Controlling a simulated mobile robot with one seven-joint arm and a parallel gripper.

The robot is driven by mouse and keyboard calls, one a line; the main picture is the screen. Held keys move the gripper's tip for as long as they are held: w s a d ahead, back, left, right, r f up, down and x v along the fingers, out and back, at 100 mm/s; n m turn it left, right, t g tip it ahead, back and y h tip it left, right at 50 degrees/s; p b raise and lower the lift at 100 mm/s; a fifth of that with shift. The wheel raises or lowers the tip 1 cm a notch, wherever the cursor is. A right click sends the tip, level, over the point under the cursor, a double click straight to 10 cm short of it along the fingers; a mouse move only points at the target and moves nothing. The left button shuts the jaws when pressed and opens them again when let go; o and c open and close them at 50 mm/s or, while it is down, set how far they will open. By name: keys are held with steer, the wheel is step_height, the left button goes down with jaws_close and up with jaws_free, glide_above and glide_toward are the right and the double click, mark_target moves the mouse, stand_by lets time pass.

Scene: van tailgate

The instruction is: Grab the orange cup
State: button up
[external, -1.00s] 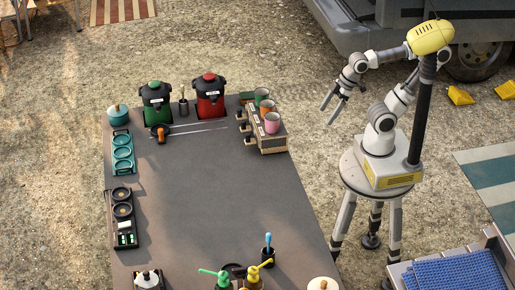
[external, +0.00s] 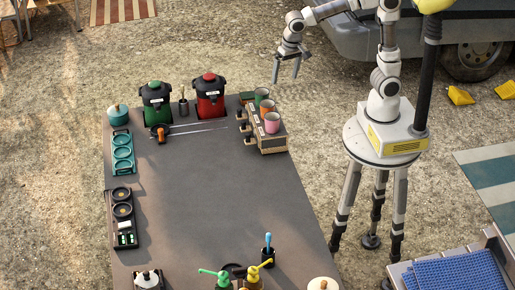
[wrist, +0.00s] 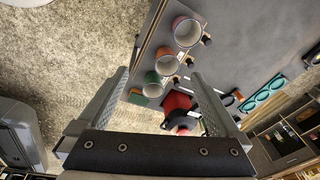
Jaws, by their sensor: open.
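The orange cup (external: 267,106) stands in the middle of a row of cups on a wooden rack (external: 270,146) at the table's far right corner. A green cup (external: 261,94) is behind it and a pink cup (external: 272,123) in front. My gripper (external: 285,80) is open and empty, pointing down, above and slightly beyond the rack's far end. In the wrist view the orange cup (wrist: 166,60) lies just ahead of the fingertips, with the green cup (wrist: 152,79) between the fingers (wrist: 160,75) and the pink cup (wrist: 187,32) farther up. No finger visibly touches a cup.
A red-lidded canister (external: 209,97) and a green canister (external: 157,104) stand left of the rack. Teal rings (external: 122,152) line the left table edge. Pump bottles (external: 253,279) stand at the near edge. The table's middle (external: 210,205) is clear.

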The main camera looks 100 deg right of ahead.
steer(key=w+d+r+m+g+p, duration=0.1)
steer(key=w+d+r+m+p, duration=0.1)
steer(key=w+m+p, duration=0.2)
steer(key=b, duration=0.1)
glide_above(267, 105)
steer(key=a, duration=0.3)
step_height(267, 105, down, 12)
steer(key=shift+m+h, duration=0.3)
steer(key=shift+h, duration=0.1)
steer(key=shift+w+d+f, duration=0.1)
steer(key=shift+d+f, duration=0.05)
steer(key=shift+f, duration=1.25)
steer(key=shift+w+d+f, duration=0.1)
steer(key=shift+d+f, duration=0.05)
steer(key=shift+f, duration=1.25)
steer(key=c, duration=1.4)
